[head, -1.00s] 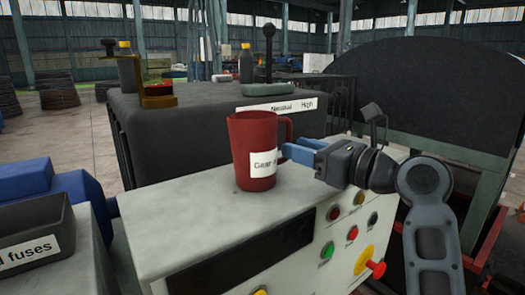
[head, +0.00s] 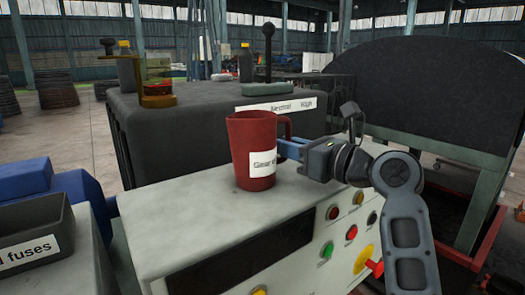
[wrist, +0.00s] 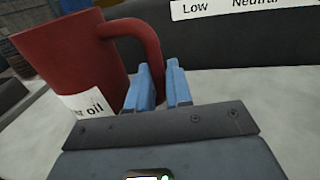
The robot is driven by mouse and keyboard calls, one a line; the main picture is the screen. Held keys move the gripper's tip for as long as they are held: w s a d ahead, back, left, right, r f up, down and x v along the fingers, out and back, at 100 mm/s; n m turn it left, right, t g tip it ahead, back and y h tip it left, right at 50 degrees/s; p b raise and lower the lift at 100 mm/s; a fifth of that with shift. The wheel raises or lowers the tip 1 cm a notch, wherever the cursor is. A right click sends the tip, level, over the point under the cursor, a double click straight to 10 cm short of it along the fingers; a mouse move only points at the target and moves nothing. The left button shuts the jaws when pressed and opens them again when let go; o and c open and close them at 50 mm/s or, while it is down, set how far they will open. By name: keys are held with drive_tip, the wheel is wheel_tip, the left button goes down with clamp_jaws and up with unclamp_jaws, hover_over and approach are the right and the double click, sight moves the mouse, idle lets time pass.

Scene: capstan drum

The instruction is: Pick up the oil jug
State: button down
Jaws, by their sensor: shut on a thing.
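The oil jug (head: 253,140) is red with a white label and stands upright on the pale top of the control cabinet (head: 160,218). In the wrist view the jug (wrist: 65,60) is at the left, its label partly reading "oil" and its handle curving to the right. My gripper (head: 290,148) is at the jug's right side, at the handle. In the wrist view its blue fingers (wrist: 158,88) are close together at the lower part of the handle, shut on it. The exact contact is partly hidden behind the fingers.
A dark cabinet with a lever (head: 268,60) and a "Neutral High" label (head: 284,105) stands right behind the jug. Buttons and a red knob (head: 374,268) are on the front panel. A fuses bin (head: 35,232) is at left. The cabinet top left of the jug is clear.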

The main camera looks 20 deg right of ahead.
sight(289, 126)
drive_tip(key=shift+r, duration=0.2)
idle(0.6)
drive_tip(key=shift+r, duration=1.4)
drive_tip(key=s+d+r, duration=0.5)
drive_tip(key=d+r, duration=0.2)
drive_tip(key=d, duration=0.3)
drive_tip(key=shift+d+r+p, duration=0.15)
drive_tip(key=shift+r+p, duration=0.25)
